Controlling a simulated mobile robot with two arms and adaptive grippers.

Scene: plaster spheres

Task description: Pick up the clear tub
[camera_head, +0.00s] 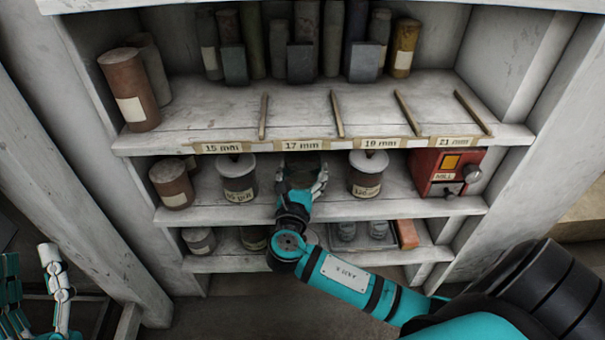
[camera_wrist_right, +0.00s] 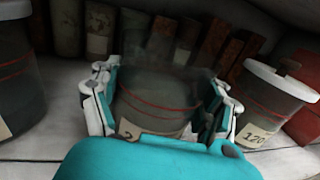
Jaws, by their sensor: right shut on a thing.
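The clear tub (camera_wrist_right: 155,100) is a dark see-through vessel with red lines around it and part of a pale label at its front, in the middle of the right wrist view. My right gripper (camera_wrist_right: 163,92) is shut on it, with white fingers on both sides. In the head view my right gripper (camera_head: 302,180) reaches into the middle shelf, and the tub (camera_head: 304,162) shows only in part between the fingers. I cannot tell whether the tub touches the shelf. My left gripper (camera_head: 60,285) is at the lower left, away from the shelves; its opening is unclear.
Lidded tubs stand left (camera_head: 238,178) and right (camera_head: 368,175) of the gripper on the middle shelf (camera_head: 330,208). A brown canister (camera_head: 171,184) stands further left, and a red mill box (camera_head: 445,174) further right. The shelf above has thin sticks and size labels along its edge.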

